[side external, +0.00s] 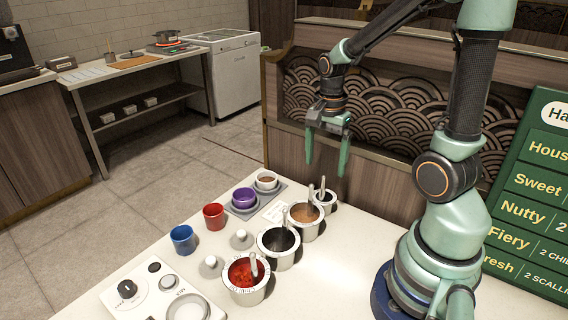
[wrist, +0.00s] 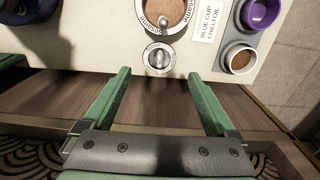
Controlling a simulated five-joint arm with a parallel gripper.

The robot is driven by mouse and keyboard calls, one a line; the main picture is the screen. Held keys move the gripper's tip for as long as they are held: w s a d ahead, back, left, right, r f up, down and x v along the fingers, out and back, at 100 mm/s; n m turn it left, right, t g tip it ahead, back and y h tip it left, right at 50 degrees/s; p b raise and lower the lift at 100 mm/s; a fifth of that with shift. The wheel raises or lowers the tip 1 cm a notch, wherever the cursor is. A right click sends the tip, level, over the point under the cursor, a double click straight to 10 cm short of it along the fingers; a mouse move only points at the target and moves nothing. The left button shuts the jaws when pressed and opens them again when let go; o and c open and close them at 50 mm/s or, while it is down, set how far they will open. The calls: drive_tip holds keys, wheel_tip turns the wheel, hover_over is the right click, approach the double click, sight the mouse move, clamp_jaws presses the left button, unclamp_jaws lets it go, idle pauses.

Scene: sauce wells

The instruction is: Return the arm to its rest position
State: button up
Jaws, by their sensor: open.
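My gripper (side external: 327,155) hangs above the far edge of the white counter in the side view, fingers pointing down. Its two green fingers are spread apart with nothing between them.
Sauce wells with spoons stand in a row: red (side external: 243,275), dark (side external: 277,244), brown (side external: 305,213) and a small one (side external: 327,196). Blue (side external: 183,238), red (side external: 214,215) and purple (side external: 244,199) cups stand left of them. A green menu board (side external: 530,190) is at the right.

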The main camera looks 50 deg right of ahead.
drive_tip(key=shift+r, duration=2)
drive_tip(key=a+r+n+t, duration=0.5)
drive_tip(key=a+n, duration=0.7)
drive_tip(key=n, duration=0.6)
drive_tip(key=shift+r+t, duration=0.3)
drive_tip(key=shift+r, duration=0.8)
